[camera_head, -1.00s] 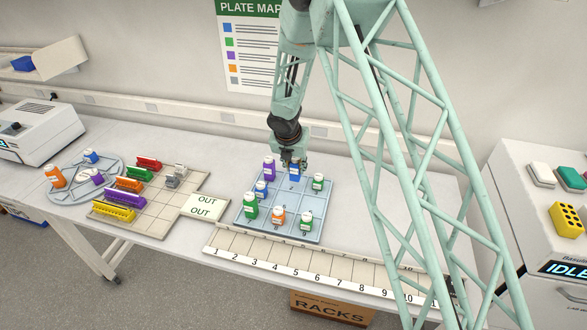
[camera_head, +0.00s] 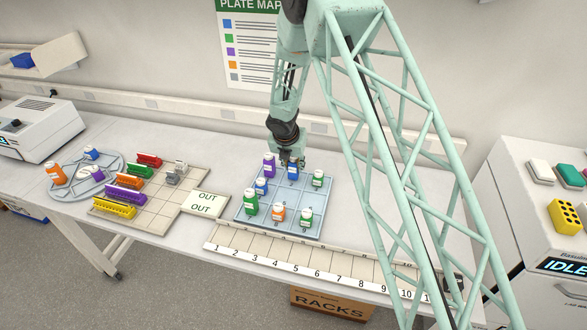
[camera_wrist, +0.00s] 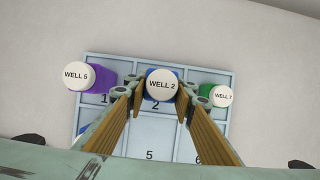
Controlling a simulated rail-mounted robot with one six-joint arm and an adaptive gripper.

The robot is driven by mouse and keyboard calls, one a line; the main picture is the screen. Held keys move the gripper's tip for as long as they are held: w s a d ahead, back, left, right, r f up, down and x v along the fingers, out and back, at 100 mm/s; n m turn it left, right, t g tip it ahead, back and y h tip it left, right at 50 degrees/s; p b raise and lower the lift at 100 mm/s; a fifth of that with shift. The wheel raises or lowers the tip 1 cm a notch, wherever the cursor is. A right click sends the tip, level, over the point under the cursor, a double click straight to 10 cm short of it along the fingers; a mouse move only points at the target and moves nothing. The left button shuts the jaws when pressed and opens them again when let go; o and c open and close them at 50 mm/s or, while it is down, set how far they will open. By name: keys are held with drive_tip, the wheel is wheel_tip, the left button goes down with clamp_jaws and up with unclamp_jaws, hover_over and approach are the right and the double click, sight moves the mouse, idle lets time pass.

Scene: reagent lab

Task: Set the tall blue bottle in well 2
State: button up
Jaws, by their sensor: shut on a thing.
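The tall blue bottle (camera_head: 293,171) has a white cap reading "WELL 2" in the wrist view (camera_wrist: 162,84). My gripper (camera_head: 291,160) is shut on it, with a finger on each side. The bottle is upright at the back middle cell of the blue-grey plate (camera_head: 283,232), over the printed 2. I cannot tell whether its base touches the plate. A purple bottle (camera_head: 269,166) with a cap reading "WELL 5" stands left of it at cell 1. A green bottle (camera_head: 318,178) with a cap reading "WELL 7" stands to its right.
On the plate, a small blue bottle (camera_head: 262,186), a green one (camera_head: 251,202), an orange one (camera_head: 278,212) and another green one (camera_head: 306,217) stand nearer the front. A numbered strip (camera_head: 310,265) lies before the plate. A round tray (camera_head: 65,190) holds more bottles at left.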

drive_tip(key=shift+f, duration=0.45)
drive_tip(key=shift+f, duration=0.15)
drive_tip(key=o, duration=0.8)
drive_tip(key=shift+o, duration=0.2)
drive_tip(key=shift+v, duration=0.8)
drive_tip(key=d+v, duration=0.1)
drive_tip(key=v, duration=0.9)
drive_tip(key=shift+a+r+p, duration=0.3)
drive_tip(key=shift+a+r, duration=0.05)
drive_tip(key=shift+a, duration=0.1)
drive_tip(key=shift+s, duration=0.1)
drive_tip(key=shift+r, duration=0.1)
